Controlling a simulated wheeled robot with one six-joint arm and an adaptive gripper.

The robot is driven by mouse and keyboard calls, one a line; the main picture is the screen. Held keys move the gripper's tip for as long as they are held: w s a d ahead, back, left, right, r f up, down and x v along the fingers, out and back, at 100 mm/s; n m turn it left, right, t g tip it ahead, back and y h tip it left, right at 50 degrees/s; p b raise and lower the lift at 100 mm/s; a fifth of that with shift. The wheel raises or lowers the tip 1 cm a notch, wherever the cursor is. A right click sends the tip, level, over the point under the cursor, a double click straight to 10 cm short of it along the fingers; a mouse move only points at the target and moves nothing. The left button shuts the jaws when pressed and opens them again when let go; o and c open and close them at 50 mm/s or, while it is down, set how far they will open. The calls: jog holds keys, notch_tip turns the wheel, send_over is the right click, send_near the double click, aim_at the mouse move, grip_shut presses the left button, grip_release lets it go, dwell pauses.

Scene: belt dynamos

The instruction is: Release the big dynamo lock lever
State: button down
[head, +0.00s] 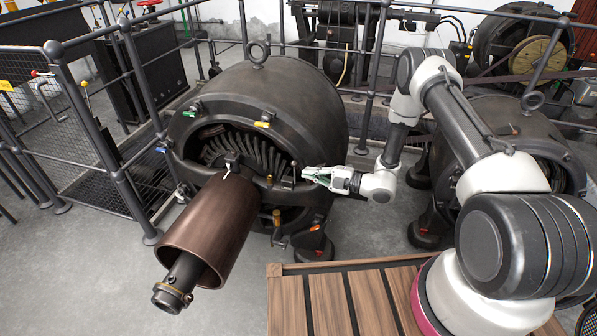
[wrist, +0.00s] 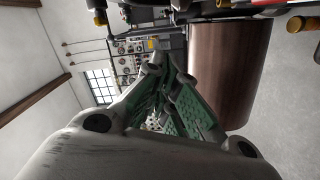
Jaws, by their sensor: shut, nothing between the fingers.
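The big dynamo (head: 305,105) is a large dark round machine in the middle of the head view. Its open front shows ribbed windings, and a brown metal cylinder (head: 207,225) sticks out toward the front left. I cannot tell which is the lock lever. My gripper (head: 308,173) is shut and empty, at the right side of the front ring, near a small dark bracket (head: 287,178). The wrist view shows its green-lined fingers (wrist: 158,60) converging.
A second dynamo (head: 500,125) stands at the right, behind my arm. Metal railings (head: 110,150) stand at the left and back. A slatted wooden platform (head: 330,300) lies at the front. Grey floor is clear at the front left. In the wrist view the cylinder (wrist: 228,75) is close at the right.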

jog(key=shift+v, duration=2.55)
